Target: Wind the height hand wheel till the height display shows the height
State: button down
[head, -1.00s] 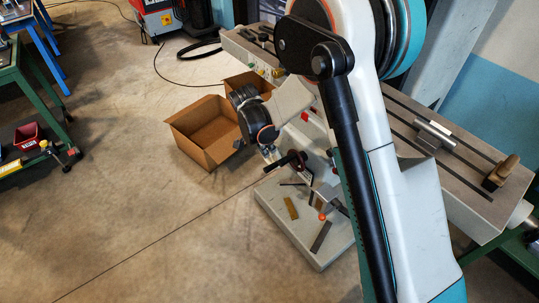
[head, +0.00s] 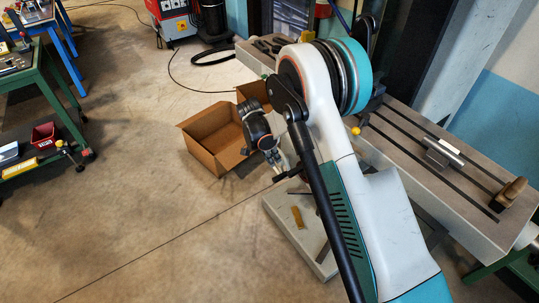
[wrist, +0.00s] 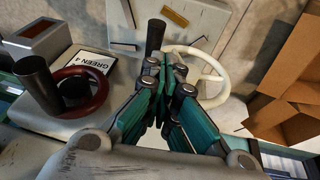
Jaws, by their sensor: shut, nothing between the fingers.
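My gripper (wrist: 170,68) is shut and empty, with its teal fingers in the middle of the wrist view; in the head view it is small (head: 282,168), above the pale machine base. A cream hand wheel (wrist: 222,82) lies just beyond and right of the fingertips, partly hidden by them. A dark upright handle (wrist: 155,35) stands beside the fingertips. A dark red hand wheel (wrist: 103,92) with a dark handle (wrist: 33,78) is at the left. A display box (wrist: 42,38) with a reddish window sits behind it; I cannot read any figure. Which wheel sets height is not clear.
A card reading "GREEN 4" (wrist: 90,63) lies beside the red wheel. Open cardboard boxes (head: 205,145) stand on the floor left of the machine base (head: 285,218). A long slotted table (head: 400,130) runs behind my arm.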

aim_at(279, 176)
jog(key=f, duration=0.1)
jog(key=f+b, duration=0.1)
jog(key=f, duration=0.1)
jog(key=s+d+f+b, duration=0.1)
jog(key=f, duration=0.1)
jog(key=shift+s, duration=0.1)
jog(key=shift+s+d+f+t+y, duration=0.25)
jog(key=shift+f+t+y, duration=0.15)
jog(key=shift+t, duration=0.1)
dwell(0.5)
